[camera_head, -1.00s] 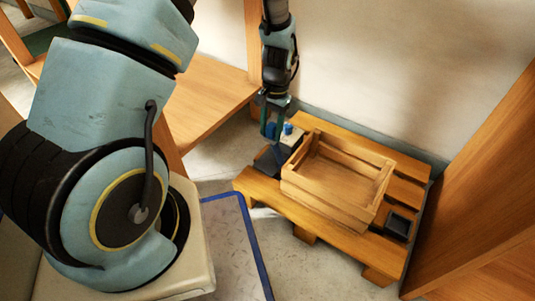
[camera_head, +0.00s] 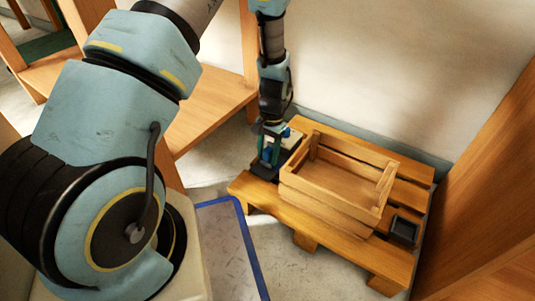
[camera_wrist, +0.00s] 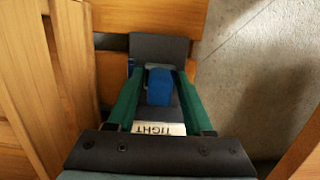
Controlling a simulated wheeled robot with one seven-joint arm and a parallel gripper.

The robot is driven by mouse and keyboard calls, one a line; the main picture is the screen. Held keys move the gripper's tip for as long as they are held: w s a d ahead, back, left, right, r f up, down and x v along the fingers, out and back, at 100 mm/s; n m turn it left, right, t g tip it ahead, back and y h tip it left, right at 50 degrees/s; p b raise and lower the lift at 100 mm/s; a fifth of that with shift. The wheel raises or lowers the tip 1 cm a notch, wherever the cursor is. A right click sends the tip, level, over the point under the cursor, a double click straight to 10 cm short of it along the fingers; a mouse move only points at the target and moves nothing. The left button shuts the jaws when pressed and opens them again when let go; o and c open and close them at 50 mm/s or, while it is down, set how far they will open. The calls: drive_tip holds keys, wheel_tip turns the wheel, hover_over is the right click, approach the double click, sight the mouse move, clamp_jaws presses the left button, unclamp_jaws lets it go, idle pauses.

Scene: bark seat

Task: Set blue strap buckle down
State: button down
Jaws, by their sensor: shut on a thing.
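The blue strap buckle (camera_wrist: 160,87) is between the green fingers of my gripper (camera_wrist: 161,78) in the wrist view. My gripper is shut on it. A dark grey pad (camera_wrist: 160,47) lies beyond the buckle and the fingertips. In the head view my gripper (camera_head: 268,160) points down, low over the dark pad (camera_head: 261,174) at the pallet's left end. The fingers mostly hide the buckle there. I cannot tell whether the buckle touches the pad.
A slatted wooden crate (camera_head: 330,205) stands on the wooden pallet (camera_head: 262,203), just right of my gripper. A white item with a blue top (camera_head: 288,134) is close behind the fingers. A small dark tray (camera_head: 404,230) sits at the pallet's right. Wall behind; bare floor left.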

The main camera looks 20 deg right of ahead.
drive_tip(key=shift+c, duration=1.4)
unclamp_jaws()
wheel_tip(320, 180, up, 12)
drive_tip(key=w+d+p, duration=0.1)
drive_tip(key=p, duration=0.5)
drive_tip(key=shift+d, duration=0.2)
drive_tip(key=w+a+r+n+t+h, duration=0.15)
drive_tip(key=a+r+n, duration=0.25)
drive_tip(key=a+r, duration=0.75)
drive_tip(key=s+a+r+n, duration=0.2)
drive_tip(key=s+a+r, duration=0.1)
drive_tip(key=a, duration=0.4)
drive_tip(key=s+a+r+n+t, duration=0.1)
drive_tip(key=s+a+r+n, duration=0.2)
drive_tip(key=a+r, duration=0.2)
drive_tip(key=a, duration=0.3)
drive_tip(key=shift+s+a+r, duration=0.15)
drive_tip(key=shift+a+r, duration=0.1)
